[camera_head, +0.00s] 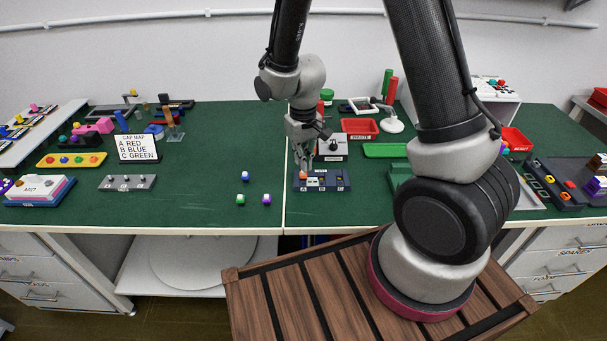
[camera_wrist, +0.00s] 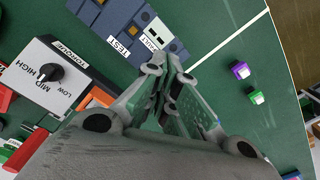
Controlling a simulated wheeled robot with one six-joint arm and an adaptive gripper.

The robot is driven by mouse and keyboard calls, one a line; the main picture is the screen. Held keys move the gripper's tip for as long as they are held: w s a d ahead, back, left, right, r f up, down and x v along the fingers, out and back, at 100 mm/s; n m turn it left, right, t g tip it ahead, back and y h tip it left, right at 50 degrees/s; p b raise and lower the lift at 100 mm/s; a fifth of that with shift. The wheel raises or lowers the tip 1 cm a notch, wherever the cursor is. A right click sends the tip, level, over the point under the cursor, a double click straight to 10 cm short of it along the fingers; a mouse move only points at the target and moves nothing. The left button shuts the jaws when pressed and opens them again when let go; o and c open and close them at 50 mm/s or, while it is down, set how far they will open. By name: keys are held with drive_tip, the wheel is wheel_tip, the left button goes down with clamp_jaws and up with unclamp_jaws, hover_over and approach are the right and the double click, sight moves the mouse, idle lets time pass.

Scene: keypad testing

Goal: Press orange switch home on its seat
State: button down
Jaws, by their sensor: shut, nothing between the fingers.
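The orange switch (camera_head: 304,175) shows as a small orange patch at the left part of a dark blue board (camera_head: 340,186) on the green table. My gripper (camera_head: 303,164) points down just above it, shut and empty. Whether its tips touch the switch I cannot tell. In the wrist view my fingers (camera_wrist: 172,72) are together beside the blue board (camera_wrist: 112,18), which carries white labels reading TEST and, partly hidden, another word. I cannot make out the orange switch in the wrist view, nor how deep it sits.
Small loose switches, blue (camera_head: 245,175), green (camera_head: 240,199) and purple (camera_head: 267,199), lie left of the board. A torque box with a black knob (camera_wrist: 48,72) stands close behind the board. Red trays (camera_head: 360,127) lie farther back.

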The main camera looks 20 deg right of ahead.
drive_tip(key=shift+r, duration=2.05)
drive_tip(key=s+d+r+t, duration=0.1)
drive_tip(key=s+d+r, duration=0.4)
drive_tip(key=r, duration=0.3)
drive_tip(key=s+d+r+m+t, duration=0.1)
drive_tip(key=s+d+r+t, duration=0.1)
drive_tip(key=s+d+r, duration=0.3)
drive_tip(key=s+d+r+m+t, duration=0.1)
drive_tip(key=s+d+r, duration=0.4)
drive_tip(key=s+r, duration=0.4)
wheel_tip(320, 180, up, 2)
